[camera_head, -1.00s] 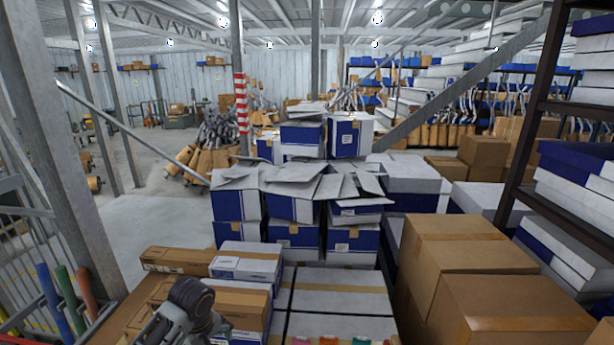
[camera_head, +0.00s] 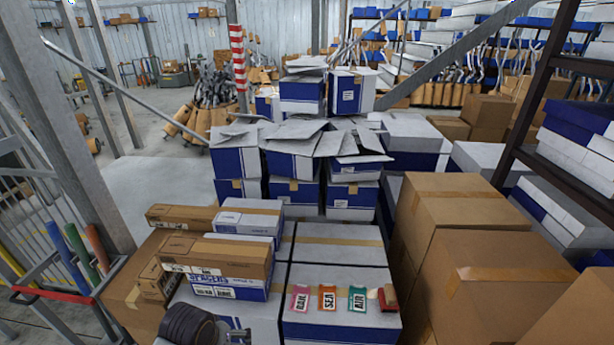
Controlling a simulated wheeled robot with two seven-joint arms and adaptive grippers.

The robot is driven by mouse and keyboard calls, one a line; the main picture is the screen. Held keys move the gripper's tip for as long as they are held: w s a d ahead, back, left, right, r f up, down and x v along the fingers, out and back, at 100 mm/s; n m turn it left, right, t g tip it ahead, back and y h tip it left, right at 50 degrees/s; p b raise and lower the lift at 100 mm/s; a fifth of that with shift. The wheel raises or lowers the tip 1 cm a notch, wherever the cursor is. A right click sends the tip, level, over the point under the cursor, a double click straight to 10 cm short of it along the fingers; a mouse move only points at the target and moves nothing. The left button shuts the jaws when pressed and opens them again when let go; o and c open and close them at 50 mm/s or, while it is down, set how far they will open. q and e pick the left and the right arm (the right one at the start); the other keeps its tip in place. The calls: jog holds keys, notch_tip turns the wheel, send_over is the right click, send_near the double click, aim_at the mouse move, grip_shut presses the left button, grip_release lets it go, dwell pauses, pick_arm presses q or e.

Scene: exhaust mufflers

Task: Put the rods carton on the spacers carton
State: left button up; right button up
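The spacers carton (camera_head: 205,278) is blue and white, with "SPACERS" lettering on its front. It lies on large white-topped boxes at the lower left. A long brown carton (camera_head: 222,260) lies on top of it. A white and blue carton (camera_head: 250,213) lies behind, and another brown carton (camera_head: 182,217) lies to its left. I cannot read which one is the rods carton. My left gripper (camera_head: 215,334) shows only in part at the bottom edge, in front of the spacers carton. Its fingers are not clear. My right gripper is not in view.
Pink, orange and green tags (camera_head: 328,298) and a red object (camera_head: 388,297) lie on the white box at the right. Large brown boxes (camera_head: 470,240) stand to the right. Stacked blue and white boxes (camera_head: 295,160) stand behind. Colored tubes (camera_head: 68,255) stand at left.

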pick_arm(q)
jog(key=shift+s+a+m, duration=0.8)
jog(key=shift+s+m, duration=1.2)
jog(key=shift+s, duration=0.95)
notch_tip(320, 180, down, 33)
jog(key=s+b, duration=0.2)
jog(key=s+a+f+g, duration=0.1)
jog(key=s+a+f, duration=0.1)
jog(key=s+f, duration=0.9)
jog(key=s+a+f+b, duration=0.1)
jog(key=s+a+f, duration=0.1)
jog(key=s+f, duration=0.8)
jog(key=shift+s+f+g+y, duration=0.3)
jog(key=shift+s+f+g, duration=0.1)
jog(key=shift+s, duration=0.55)
